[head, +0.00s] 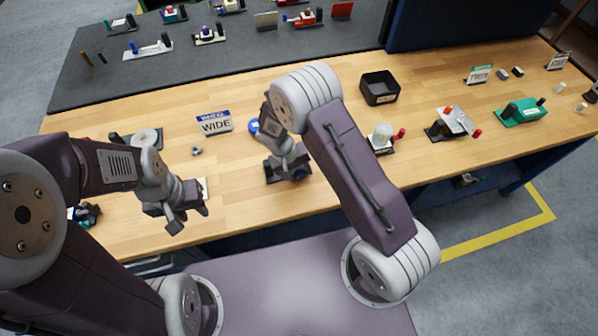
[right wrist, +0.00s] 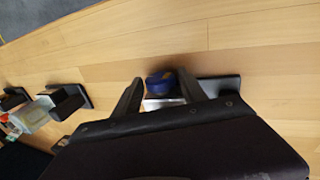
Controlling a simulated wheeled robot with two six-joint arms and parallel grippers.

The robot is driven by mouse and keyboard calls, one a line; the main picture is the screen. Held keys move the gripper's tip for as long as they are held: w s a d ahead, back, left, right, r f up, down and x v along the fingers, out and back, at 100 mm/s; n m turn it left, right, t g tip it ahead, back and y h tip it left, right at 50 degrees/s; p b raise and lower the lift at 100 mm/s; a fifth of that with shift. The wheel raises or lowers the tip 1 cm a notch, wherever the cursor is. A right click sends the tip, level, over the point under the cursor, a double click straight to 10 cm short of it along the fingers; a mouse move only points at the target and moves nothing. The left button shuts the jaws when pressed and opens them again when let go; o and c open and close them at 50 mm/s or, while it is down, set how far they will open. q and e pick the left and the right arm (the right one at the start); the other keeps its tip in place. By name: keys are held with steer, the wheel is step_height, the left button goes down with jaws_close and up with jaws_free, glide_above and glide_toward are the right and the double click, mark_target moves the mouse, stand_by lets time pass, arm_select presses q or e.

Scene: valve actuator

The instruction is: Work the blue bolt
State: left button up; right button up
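The blue bolt (right wrist: 160,83) shows in the right wrist view on a small mount with a pale plate and a dark base (right wrist: 222,89). My right gripper (right wrist: 158,86) is open, with one finger on each side of the bolt; I cannot tell whether either finger touches it. In the head view my right gripper (head: 286,168) is low over the mount and hides most of it. A bit of dark blue (head: 299,174) shows beside the fingers. My left gripper (head: 188,217) is open and empty above the front of the bench, at the left.
A black bin (head: 379,87) stands at the back. Several devices, including a green-based one (head: 521,112), stand on the right.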

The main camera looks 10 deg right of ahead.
steer(key=b+v, duration=0.1)
steer(key=v, duration=0.8)
steer(key=shift+b, duration=0.3)
steer(key=s+d+r+y+b, duration=0.1)
steer(key=s+d, duration=0.3)
steer(key=s, duration=0.2)
steer(key=s+d+r+m+t+y+b, duration=0.1)
steer(key=s+d+r+y, duration=0.1)
steer(key=s+d, duration=0.2)
steer(key=s, duration=0.3)
steer(key=shift+d+r+y, duration=0.25)
steer(key=shift+d+y, duration=0.05)
steer(key=shift+d, duration=0.1)
steer(key=shift+s, duration=0.2)
